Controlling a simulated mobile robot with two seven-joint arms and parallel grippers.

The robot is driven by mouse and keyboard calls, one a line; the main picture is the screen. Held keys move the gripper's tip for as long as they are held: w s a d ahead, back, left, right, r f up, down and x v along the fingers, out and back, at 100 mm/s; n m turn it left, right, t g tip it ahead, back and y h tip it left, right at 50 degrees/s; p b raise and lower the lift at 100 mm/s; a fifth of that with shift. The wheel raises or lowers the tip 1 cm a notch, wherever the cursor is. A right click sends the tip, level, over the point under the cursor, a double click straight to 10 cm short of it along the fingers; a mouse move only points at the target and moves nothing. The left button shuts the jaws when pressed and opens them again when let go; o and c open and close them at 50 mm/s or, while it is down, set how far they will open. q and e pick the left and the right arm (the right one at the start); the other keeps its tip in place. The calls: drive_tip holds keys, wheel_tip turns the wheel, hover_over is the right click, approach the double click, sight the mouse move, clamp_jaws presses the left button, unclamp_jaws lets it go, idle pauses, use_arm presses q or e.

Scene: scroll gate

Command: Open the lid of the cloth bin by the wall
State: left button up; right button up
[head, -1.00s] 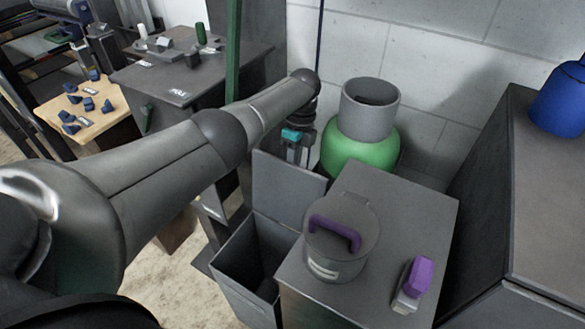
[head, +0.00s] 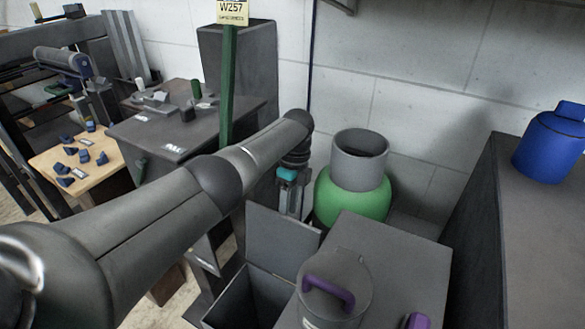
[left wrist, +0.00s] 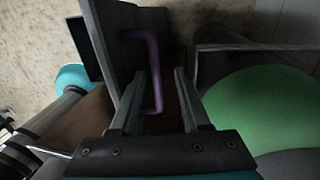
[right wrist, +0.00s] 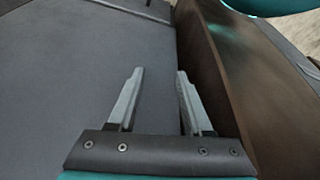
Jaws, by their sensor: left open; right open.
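The cloth bin (head: 236,308) is a dark grey open-topped box in the head view, left of a grey cabinet. Its lid (head: 282,236) stands upright at the bin's back edge, and part of the inside shows. My left gripper (head: 291,205) is behind the upright lid, its tips partly hidden. In the left wrist view the left gripper (left wrist: 160,75) is open, with a purple bar handle (left wrist: 155,60) between or just beyond its fingers; I cannot tell whether they touch. My right gripper (right wrist: 160,74) is open and empty, beside a grey surface and a brown panel.
A green round vessel with a grey collar (head: 352,198) stands by the wall, close to my left gripper. The grey cabinet (head: 395,250) carries a lidded pot (head: 347,274) with a purple handle. A blue jug (head: 548,145) stands on the right-hand cabinet (head: 515,235).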

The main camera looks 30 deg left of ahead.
use_arm(q)
wheel_tip(320, 180, up, 12)
drive_tip(key=w+p, duration=0.2)
drive_tip(key=p, duration=0.1)
drive_tip(key=shift+w+f, duration=0.15)
drive_tip(key=shift+f, duration=0.05)
use_arm(e)
drive_tip(key=s+f+g, duration=0.1)
drive_tip(key=s+f, duration=0.2)
drive_tip(key=f, duration=0.4)
drive_tip(key=shift+s+d+f, duration=0.15)
drive_tip(key=shift+s+d, duration=0.15)
use_arm(q)
drive_tip(key=shift+d+f, duration=0.1)
